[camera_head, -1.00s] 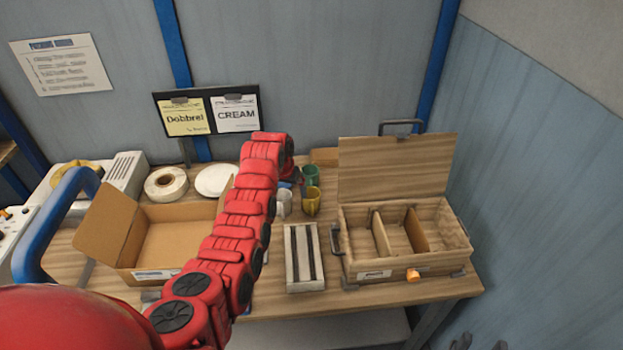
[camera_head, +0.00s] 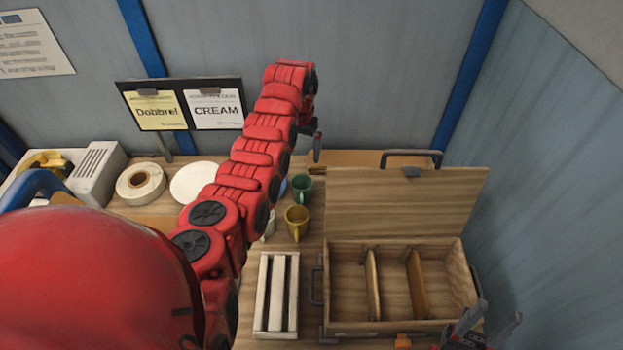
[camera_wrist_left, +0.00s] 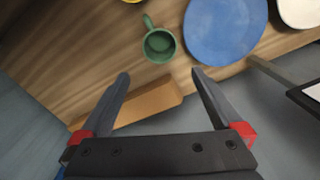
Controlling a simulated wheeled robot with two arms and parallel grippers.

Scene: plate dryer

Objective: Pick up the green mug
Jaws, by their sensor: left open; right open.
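The green mug (camera_head: 302,188) stands upright on the wooden table, behind the yellow mug (camera_head: 297,222) and left of the wooden box. In the left wrist view the green mug (camera_wrist_left: 159,46) lies just beyond my fingertips, roughly centred between them, with its handle toward the top left. My left gripper (camera_head: 316,150) is beyond and above the mug in the head view. Its open fingers (camera_wrist_left: 160,76) hold nothing. My right gripper (camera_head: 496,314) shows at the bottom right, in front of the box, open and empty.
A blue plate (camera_wrist_left: 226,30) lies beside the green mug. A wooden box (camera_head: 400,330) with compartments and a raised lid (camera_head: 400,208) stands to the right. A slotted rack (camera_head: 276,292) is at the front. A tape roll (camera_head: 140,184) and a white plate (camera_head: 197,182) sit left.

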